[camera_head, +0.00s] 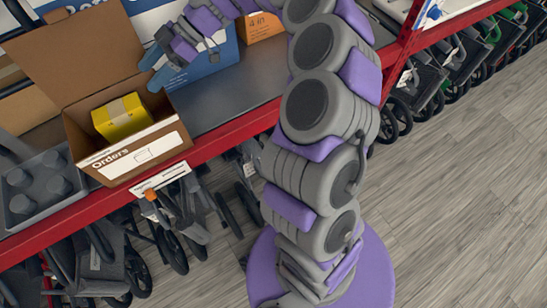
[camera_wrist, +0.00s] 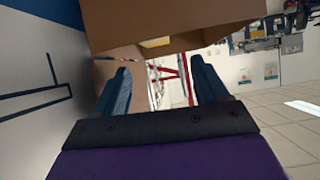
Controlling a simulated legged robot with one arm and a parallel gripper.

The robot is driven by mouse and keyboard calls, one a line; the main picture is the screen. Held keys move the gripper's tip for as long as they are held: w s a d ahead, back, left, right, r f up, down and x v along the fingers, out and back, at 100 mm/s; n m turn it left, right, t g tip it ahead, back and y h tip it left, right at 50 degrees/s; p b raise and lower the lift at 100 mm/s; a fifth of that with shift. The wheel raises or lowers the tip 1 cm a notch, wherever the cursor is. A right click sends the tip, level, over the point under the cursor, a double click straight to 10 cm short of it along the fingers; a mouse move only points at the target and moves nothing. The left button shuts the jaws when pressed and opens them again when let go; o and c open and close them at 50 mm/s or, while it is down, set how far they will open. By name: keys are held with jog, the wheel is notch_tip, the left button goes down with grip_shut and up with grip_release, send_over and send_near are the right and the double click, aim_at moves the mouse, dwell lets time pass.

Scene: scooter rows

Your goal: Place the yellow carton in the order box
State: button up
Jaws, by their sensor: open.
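The yellow carton (camera_head: 121,117) sits inside the order box (camera_head: 128,156), an open brown cardboard box with "Orders" on its front. The box stands on the grey shelf with its lid flap (camera_head: 75,55) raised. My gripper (camera_head: 152,67) is open and empty, to the upper right of the box and apart from the carton. In the wrist view, my gripper's two blue fingers (camera_wrist: 160,90) are spread with nothing between them. A brown cardboard part of the box (camera_wrist: 175,22) hangs across the top of that view, with a sliver of yellow (camera_wrist: 156,42) under it.
A grey tray with round posts (camera_head: 42,187) is left of the box. A blue carton (camera_head: 205,60) and an orange carton (camera_head: 258,26) stand behind my gripper. The red shelf edge (camera_head: 235,136) runs along the front. Folded scooters (camera_head: 170,235) stand below. Bare shelf lies right of the box.

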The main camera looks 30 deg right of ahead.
jog(key=s+a+r+m+g+h, duration=0.1)
jog(key=s+m+h, duration=0.1)
jog(key=s, duration=0.6)
jog(key=s+a+r+m+g+h, duration=0.1)
jog(key=s+r+m+h, duration=0.15)
jog(key=s, duration=0.65)
jog(key=s+d+f+m+h, duration=0.4)
jog(key=s+d+m, duration=0.3)
jog(key=s, duration=0.3)
jog(key=s+d+f+m+h, duration=0.3)
jog(key=s+d+f+m, duration=0.2)
jog(key=s+d, duration=0.3)
jog(key=shift+s+d+m+t+h, duration=0.15)
jog(key=shift+s+m+t+h, duration=0.25)
jog(key=shift+s+m, duration=0.6)
